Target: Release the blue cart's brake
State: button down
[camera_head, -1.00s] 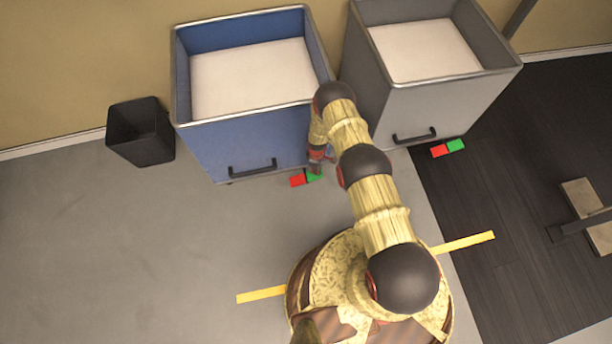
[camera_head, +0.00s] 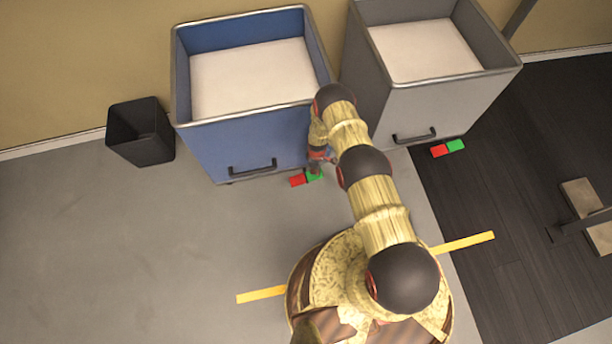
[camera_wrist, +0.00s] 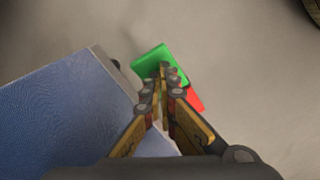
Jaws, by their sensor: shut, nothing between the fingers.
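The blue cart (camera_head: 240,139) stands against the wall, with a black handle (camera_head: 252,167) low on its front. Its brake pedal lies near the floor at its front right corner, with a red half (camera_head: 297,180) on the left and a green half (camera_head: 315,177) on the right. My gripper (camera_head: 316,172) is low beside that corner, at the green half. In the wrist view my gripper (camera_wrist: 164,72) is shut and empty, its tips over the green half (camera_wrist: 152,62). The red half (camera_wrist: 194,99) is partly hidden behind a finger. I cannot tell whether the tips touch the pedal.
A grey cart (camera_head: 430,105) stands close to the right, with its own red and green pedal (camera_head: 447,148). A black bin (camera_head: 140,135) stands left of the blue cart. Yellow strips (camera_head: 262,294) mark the floor. The grey floor at front left is clear.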

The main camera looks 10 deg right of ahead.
jog(key=shift+f, duration=1.4)
dwell(0.6)
jog(key=shift+r, duration=0.1)
jog(key=shift+r+p, duration=1.9)
jog(key=shift+r, duration=1.55)
